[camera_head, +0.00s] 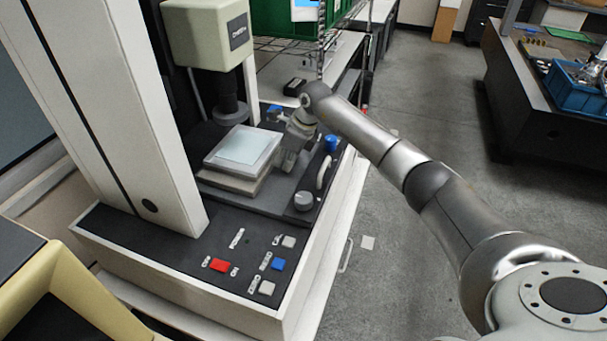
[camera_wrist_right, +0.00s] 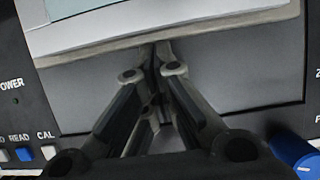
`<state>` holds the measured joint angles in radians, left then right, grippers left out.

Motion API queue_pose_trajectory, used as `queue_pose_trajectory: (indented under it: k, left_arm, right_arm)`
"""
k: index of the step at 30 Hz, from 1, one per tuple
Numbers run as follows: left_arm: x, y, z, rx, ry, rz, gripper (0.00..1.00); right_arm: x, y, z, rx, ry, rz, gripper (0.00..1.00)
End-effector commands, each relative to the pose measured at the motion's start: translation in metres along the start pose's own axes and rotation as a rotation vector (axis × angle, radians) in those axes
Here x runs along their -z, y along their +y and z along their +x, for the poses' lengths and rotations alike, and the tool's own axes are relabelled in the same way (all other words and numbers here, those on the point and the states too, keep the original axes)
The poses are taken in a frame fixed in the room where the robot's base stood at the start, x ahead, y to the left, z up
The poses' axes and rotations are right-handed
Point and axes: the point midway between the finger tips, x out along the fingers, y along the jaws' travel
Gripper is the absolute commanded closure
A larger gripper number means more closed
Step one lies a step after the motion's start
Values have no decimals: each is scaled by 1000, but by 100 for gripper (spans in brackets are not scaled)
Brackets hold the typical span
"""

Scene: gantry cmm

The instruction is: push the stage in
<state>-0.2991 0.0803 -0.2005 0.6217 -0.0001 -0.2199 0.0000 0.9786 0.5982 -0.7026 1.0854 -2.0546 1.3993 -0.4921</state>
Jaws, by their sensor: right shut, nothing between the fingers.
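The stage (camera_head: 238,165) is a grey block with a pale glass-like top plate (camera_head: 243,146), set on the dark base of the measuring machine under its lens column. In the right wrist view the stage's front edge (camera_wrist_right: 235,25) crosses the top of the picture. My right gripper (camera_head: 284,158) is shut and empty at the right side of the stage. In the wrist view its fingertips (camera_wrist_right: 160,45) meet at the stage's edge; whether they touch it I cannot tell. My left gripper is not in view.
The control panel has a red switch (camera_head: 219,265), a blue button (camera_head: 278,264) and a round grey knob (camera_head: 304,200). A blue knob (camera_wrist_right: 292,150) is close to the right of my right gripper. The floor (camera_head: 420,110) at right is clear, with a dark bench (camera_head: 540,120) beyond.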

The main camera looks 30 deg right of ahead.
Motion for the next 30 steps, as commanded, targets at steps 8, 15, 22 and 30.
queue_pose_trajectory:
  k: [8, 15, 22, 30]
  left_arm:
    - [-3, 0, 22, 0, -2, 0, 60]
    - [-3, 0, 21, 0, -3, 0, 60]
    - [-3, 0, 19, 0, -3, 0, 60]
    - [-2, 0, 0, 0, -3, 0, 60]
  right_arm:
    - [-28, 0, 11, 2, 0, -2, 100]
    - [-29, 0, 10, 1, 2, -1, 100]
    - [-29, 0, 8, 2, 2, -1, 100]
    - [-33, -4, -21, 3, 1, -2, 100]
